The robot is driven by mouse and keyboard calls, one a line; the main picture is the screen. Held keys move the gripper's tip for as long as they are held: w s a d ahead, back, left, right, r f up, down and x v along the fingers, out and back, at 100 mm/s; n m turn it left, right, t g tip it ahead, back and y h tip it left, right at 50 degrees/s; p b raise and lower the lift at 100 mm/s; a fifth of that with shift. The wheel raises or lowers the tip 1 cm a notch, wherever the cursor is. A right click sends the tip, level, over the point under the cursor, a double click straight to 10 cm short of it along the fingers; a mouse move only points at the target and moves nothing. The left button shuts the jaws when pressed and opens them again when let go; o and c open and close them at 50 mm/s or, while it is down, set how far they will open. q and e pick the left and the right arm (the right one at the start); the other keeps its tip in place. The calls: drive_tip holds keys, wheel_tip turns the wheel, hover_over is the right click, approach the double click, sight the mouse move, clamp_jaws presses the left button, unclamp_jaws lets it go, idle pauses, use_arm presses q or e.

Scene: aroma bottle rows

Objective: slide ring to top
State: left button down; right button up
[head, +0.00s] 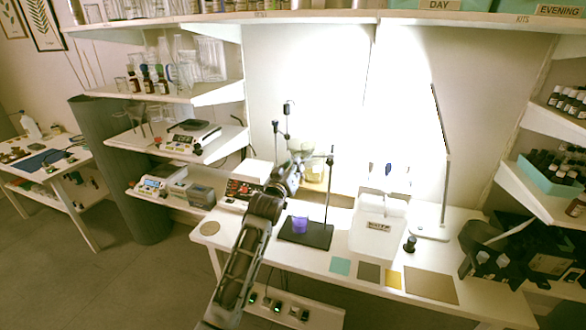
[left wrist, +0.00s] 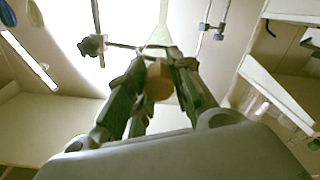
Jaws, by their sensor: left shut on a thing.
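A stand with a thin upright rod (head: 329,190) rises from a dark base plate (head: 318,238) on the white bench. A dark clamp with a thin side bar, apparently the ring (left wrist: 122,46), sits on the rod in the left wrist view. My left gripper (head: 296,162) is beside the rod, near its upper part. In the left wrist view its fingers (left wrist: 158,62) are shut at the end of the side bar, with an orange-brown piece (left wrist: 158,82) between them. The fingers hide most of the ring. A purple beaker (head: 299,225) stands on the base plate. My right gripper is out of view.
A pale yellow vessel (head: 314,170) is just behind my gripper. Another stand with dark clamps (head: 276,130) is to its left. A white box (head: 377,232) stands right of the rod, with a lamp (head: 432,232) beyond. Coloured mats lie along the bench front.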

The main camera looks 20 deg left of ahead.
use_arm(q)
drive_tip(key=c, duration=1.4)
unclamp_jaws()
drive_tip(key=shift+r, duration=0.5)
drive_tip(key=shift+o, duration=0.8)
drive_tip(key=shift+f, duration=0.25)
drive_tip(key=s, duration=1.2)
drive_tip(key=shift+a, duration=0.2)
